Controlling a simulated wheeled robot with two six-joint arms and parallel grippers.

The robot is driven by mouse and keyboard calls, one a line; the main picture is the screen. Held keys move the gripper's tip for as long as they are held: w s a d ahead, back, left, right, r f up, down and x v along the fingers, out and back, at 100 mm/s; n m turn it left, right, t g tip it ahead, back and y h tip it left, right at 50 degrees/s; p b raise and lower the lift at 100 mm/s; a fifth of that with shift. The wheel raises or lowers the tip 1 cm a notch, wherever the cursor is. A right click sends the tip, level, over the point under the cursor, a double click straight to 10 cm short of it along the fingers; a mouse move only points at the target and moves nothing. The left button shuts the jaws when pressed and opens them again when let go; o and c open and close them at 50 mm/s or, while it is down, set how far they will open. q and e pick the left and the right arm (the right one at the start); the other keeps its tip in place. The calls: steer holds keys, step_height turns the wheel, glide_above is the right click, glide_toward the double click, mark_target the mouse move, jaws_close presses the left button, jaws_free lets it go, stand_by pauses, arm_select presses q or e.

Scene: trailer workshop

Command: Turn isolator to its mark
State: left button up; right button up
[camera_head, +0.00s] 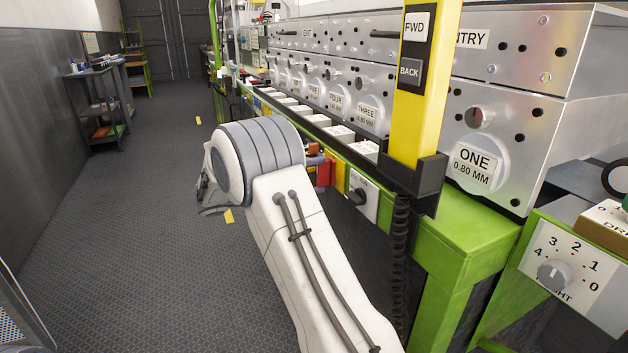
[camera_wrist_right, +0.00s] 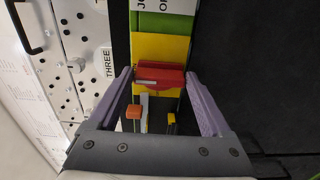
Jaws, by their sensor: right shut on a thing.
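The isolator's red handle (camera_wrist_right: 160,75) shows in the right wrist view, lying crosswise on a yellow plate (camera_wrist_right: 150,46). My right gripper (camera_wrist_right: 160,79) has its two purple fingers at either end of the handle and is shut on it. In the head view the red part (camera_head: 324,172) and the yellow plate (camera_head: 340,174) show just beyond my white right arm, which hides much of the gripper. I cannot make out the mark the handle turns to. My left gripper is not in view.
A green-framed machine carries silver roller units labelled ONE (camera_head: 474,168) and THREE (camera_head: 370,113). A yellow FWD/BACK pendant (camera_head: 424,80) hangs close to my right arm. A black knob (camera_head: 358,196) and a numbered dial (camera_head: 553,274) are nearby.

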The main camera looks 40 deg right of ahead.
steer(key=shift+a+f, duration=0.1)
steer(key=shift+f, duration=0.05)
steer(key=o, duration=1.2)
steer(key=shift+c, duration=0.2)
steer(key=shift+a, duration=0.1)
steer(key=p+v, duration=0.1)
steer(key=v, duration=0.9)
steer(key=shift+w+a, duration=0.1)
